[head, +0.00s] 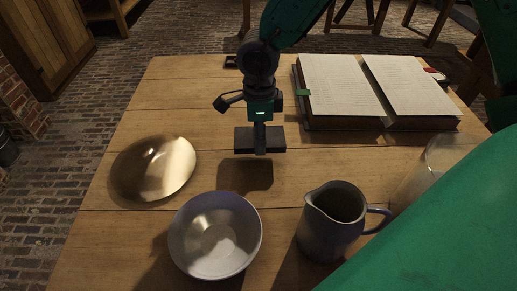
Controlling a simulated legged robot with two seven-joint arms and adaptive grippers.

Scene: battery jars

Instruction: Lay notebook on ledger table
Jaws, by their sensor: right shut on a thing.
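My right gripper (260,124) is shut on a small dark flat thing, which I take to be the notebook (245,142). The notebook hangs below the fingers, and its shadow on the wood shows just in front of it, so it looks held above the table. The ledger table (135,222) is a plank-topped wooden table. A large open ledger (340,88) lies on its back right part, to the right of the gripper. My left gripper is not in view.
A brass dish (153,168) lies at the left. A pale bowl (215,236) and a dark jug (330,222) stand at the front. A clear glass vessel (437,158) is partly hidden at the right. Bare wood lies between the dish, ledger and bowl.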

